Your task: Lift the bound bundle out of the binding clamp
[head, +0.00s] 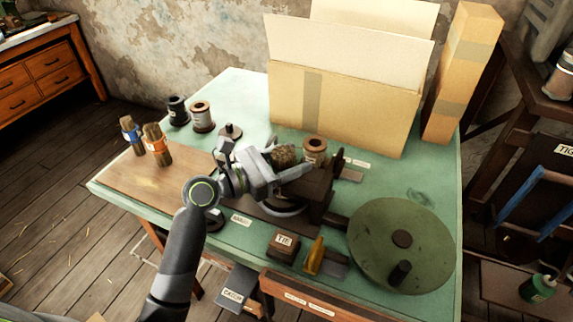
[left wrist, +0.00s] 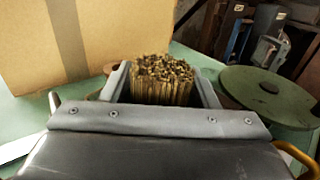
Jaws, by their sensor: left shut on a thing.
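The bundle of thin straw-coloured sticks (head: 284,155) is upright between the fingers of my left gripper (head: 285,168), at the binding clamp (head: 318,190). In the left wrist view the bundle's cut top ends (left wrist: 160,75) show between the two grey fingers (left wrist: 160,95), which are shut on it. The gripper hides the bundle's lower part and any binding, so I cannot tell whether the bundle is clear of the clamp. The green handwheel (head: 400,225) lies to the right of the clamp. My right gripper is not in view.
Two banded bundles (head: 157,150) stand on the brown board (head: 125,185) at the left. Spools (head: 202,117) stand behind it. A large open cardboard box (head: 345,110) blocks the back. A block marked TIE (head: 283,247) and a yellow cone-shaped thing (head: 315,257) are near the front edge.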

